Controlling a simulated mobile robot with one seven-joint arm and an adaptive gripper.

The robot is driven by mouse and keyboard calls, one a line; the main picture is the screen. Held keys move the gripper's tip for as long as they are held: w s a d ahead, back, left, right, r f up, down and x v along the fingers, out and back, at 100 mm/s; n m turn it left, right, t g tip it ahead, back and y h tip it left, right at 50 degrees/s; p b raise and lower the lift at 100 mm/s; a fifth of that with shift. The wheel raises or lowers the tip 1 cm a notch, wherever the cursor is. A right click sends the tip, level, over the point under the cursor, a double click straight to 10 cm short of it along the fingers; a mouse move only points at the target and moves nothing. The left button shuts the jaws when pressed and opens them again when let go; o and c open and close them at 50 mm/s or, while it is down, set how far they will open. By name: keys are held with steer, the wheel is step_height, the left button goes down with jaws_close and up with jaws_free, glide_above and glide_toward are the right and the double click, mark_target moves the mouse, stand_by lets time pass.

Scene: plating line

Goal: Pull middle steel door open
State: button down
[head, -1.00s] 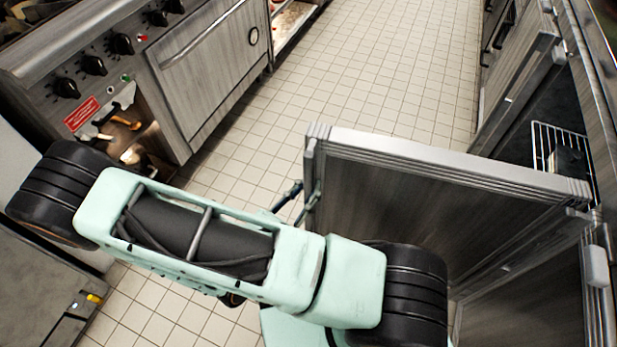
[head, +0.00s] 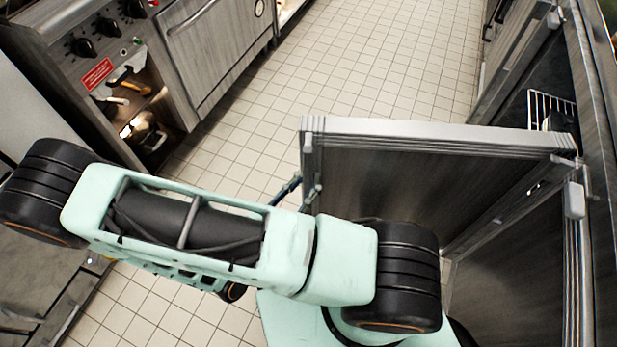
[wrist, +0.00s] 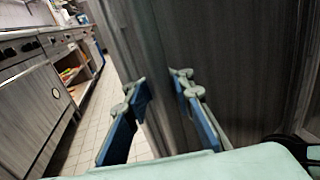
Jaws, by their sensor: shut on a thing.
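The steel door (head: 400,180) stands swung out from the cabinet on the right, across the aisle, with its free edge to the left. In the head view my gripper (head: 303,190) is at that free edge, mostly hidden behind my arm and the door. In the wrist view the door (wrist: 235,60) fills the middle and right. My gripper's blue-padded fingers (wrist: 160,84) lie on either side of the door's edge and are shut on it. The exact contact is hard to see.
A steel range (head: 205,55) with black knobs and an open shelf stands at left. Another steel door (head: 515,60) stands out farther along the right-hand cabinet, near a wire rack (head: 550,105). The tiled floor (head: 370,60) between the rows is clear.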

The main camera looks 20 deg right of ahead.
steer(key=shift+w+a, duration=0.15)
steer(key=shift+a, duration=0.25)
steer(key=c, duration=1.8)
jaws_free()
steer(key=shift+c, duration=0.2)
steer(key=shift+d, duration=0.1)
steer(key=v, duration=1.2)
